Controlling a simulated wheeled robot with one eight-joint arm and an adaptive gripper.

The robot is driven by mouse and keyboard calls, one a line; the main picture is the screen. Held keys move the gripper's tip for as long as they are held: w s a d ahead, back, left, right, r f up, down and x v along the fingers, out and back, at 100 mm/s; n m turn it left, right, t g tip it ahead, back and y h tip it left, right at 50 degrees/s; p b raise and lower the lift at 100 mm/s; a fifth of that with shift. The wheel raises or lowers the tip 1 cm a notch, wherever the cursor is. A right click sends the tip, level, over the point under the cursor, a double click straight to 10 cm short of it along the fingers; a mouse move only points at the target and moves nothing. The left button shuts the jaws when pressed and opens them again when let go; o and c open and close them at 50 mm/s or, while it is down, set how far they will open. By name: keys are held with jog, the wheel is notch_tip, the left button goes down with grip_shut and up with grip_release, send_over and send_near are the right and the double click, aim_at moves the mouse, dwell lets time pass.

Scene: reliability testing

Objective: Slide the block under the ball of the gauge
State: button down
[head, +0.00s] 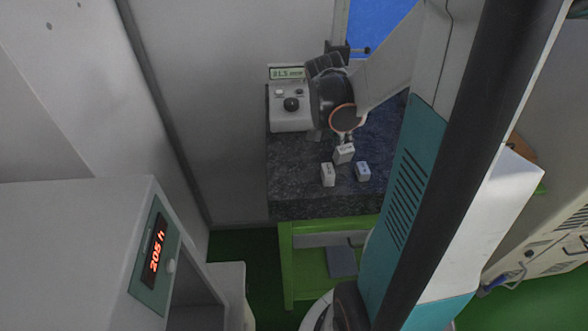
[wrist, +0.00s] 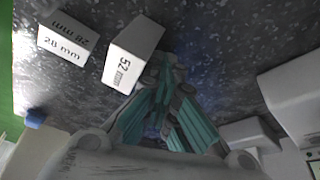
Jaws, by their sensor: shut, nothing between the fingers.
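The gauge (head: 290,113) is a white box with a dark knob and a lit display at the back left of the dark counter. Its ball is not visible behind my arm. Three small white blocks stand on the counter: one (head: 344,153) just below my gripper (head: 346,138), one (head: 328,175) front left, one (head: 363,172) front right. In the wrist view, a block marked 52 mm (wrist: 133,52) stands just left of my gripper (wrist: 169,75), with a 28 mm block (wrist: 62,44) farther left. My gripper is shut and empty; contact with the 52 mm block is unclear.
The speckled counter (head: 295,190) has bare room at its front left. A wall (head: 235,90) bounds it on the left. A white cabinet with a red display (head: 155,250) stands at the front left. A white body (wrist: 290,95) lies right of the fingers in the wrist view.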

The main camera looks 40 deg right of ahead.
jog(key=shift+s+d, duration=0.2)
jog(key=shift+d, duration=0.1)
jog(key=shift+w+p+v, duration=0.25)
jog(key=shift+p+v, duration=0.5)
jog(key=shift+v, duration=0.4)
jog(key=shift+w+p+v, duration=0.25)
jog(key=shift+p+v, duration=0.45)
jog(key=shift+v, duration=0.4)
jog(key=shift+a, duration=0.1)
jog(key=shift+f, duration=0.1)
